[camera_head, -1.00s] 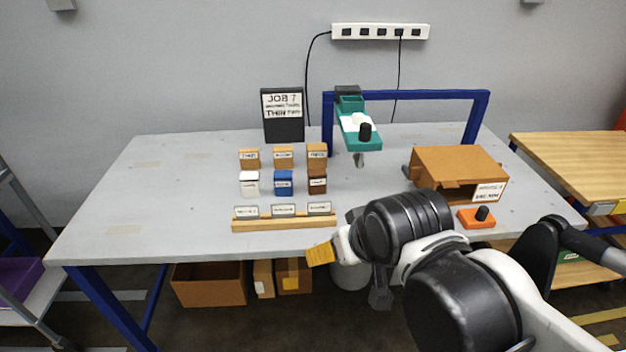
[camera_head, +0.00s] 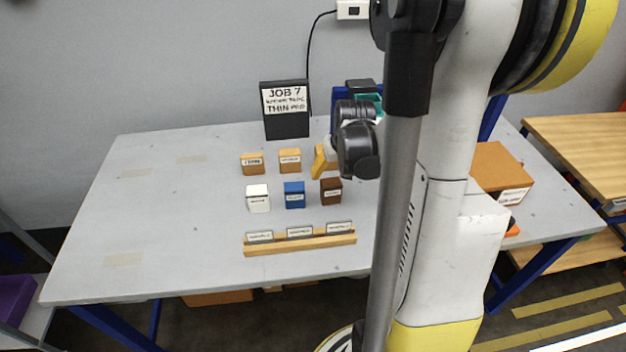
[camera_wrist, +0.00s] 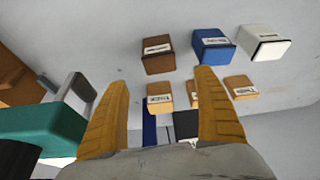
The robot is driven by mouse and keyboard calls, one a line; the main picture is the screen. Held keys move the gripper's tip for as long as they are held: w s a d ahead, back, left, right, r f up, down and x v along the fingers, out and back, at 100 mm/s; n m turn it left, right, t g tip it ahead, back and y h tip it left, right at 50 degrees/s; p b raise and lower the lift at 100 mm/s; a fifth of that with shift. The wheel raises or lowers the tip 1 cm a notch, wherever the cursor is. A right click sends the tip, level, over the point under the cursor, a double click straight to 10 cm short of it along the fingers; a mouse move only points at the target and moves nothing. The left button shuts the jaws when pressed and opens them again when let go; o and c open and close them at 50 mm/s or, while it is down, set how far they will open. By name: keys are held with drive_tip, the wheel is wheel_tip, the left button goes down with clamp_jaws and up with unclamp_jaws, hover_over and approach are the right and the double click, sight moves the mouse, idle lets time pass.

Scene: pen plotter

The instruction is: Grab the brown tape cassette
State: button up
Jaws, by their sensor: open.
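The brown tape cassette (camera_head: 330,190) stands on the grey table at the right end of a row with a blue and a white one. In the wrist view the brown cassette (camera_wrist: 158,60) is at the upper middle, its label facing down in the picture. My gripper (camera_head: 320,162) is just behind and above it in the head view, with yellow fingers. In the wrist view the fingers (camera_wrist: 162,78) are spread apart, with a tan block labelled THICK (camera_wrist: 158,96) showing between them. The fingers hold nothing.
The blue cassette (camera_head: 294,195) and white cassette (camera_head: 257,198) stand to the left. Tan blocks (camera_head: 290,160) stand behind; my gripper hides one. A wooden label rack (camera_head: 300,243) lies in front. The teal plotter part (camera_wrist: 45,125) is close to my gripper. The table's left side is clear.

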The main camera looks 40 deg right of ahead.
sight(331, 182)
drive_tip(key=b+x, duration=0.3)
drive_tip(key=x, duration=0.5)
drive_tip(key=shift+f+b, duration=0.2)
drive_tip(key=shift+b, duration=0.2)
drive_tip(key=shift+r, duration=0.1)
drive_tip(key=c, duration=1.3)
